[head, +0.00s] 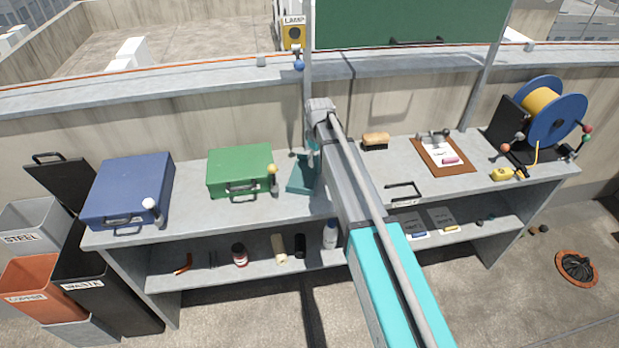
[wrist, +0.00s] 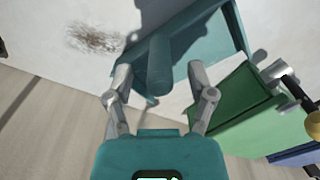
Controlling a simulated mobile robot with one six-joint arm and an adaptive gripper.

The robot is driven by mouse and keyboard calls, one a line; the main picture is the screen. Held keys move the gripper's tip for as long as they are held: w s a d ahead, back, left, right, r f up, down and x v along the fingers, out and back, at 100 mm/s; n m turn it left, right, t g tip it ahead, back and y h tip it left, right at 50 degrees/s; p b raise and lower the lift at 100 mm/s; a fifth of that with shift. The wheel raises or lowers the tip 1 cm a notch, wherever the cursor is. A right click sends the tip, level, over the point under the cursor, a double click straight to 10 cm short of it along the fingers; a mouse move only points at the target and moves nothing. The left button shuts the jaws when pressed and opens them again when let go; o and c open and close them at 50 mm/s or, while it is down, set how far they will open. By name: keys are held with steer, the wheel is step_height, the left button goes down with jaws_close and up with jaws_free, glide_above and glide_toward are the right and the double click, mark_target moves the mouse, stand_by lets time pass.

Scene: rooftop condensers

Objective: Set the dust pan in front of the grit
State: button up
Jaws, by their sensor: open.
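The teal dust pan (wrist: 205,42) lies on the grey bench top, and its round handle (wrist: 160,65) points toward my gripper. In the head view the dust pan (head: 299,178) sits just right of the green case, partly hidden by my arm. My gripper (wrist: 159,78) is open, with one finger on each side of the handle; I cannot tell whether they touch it. The grit (wrist: 95,39) is a dark speckled smear on the bench, left of the dust pan in the wrist view. I cannot make out the grit in the head view, where my arm covers part of the bench.
The green case (head: 240,170) stands close beside the dust pan, with a blue case (head: 128,190) farther left. A brush (head: 375,141), a clipboard (head: 428,163) and a cable reel (head: 552,110) are to the right. A wall runs along the back.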

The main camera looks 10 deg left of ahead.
steer(key=shift+f+b, duration=0.85)
steer(key=shift+f, duration=0.3)
steer(key=shift+c, duration=0.3)
jaws_close()
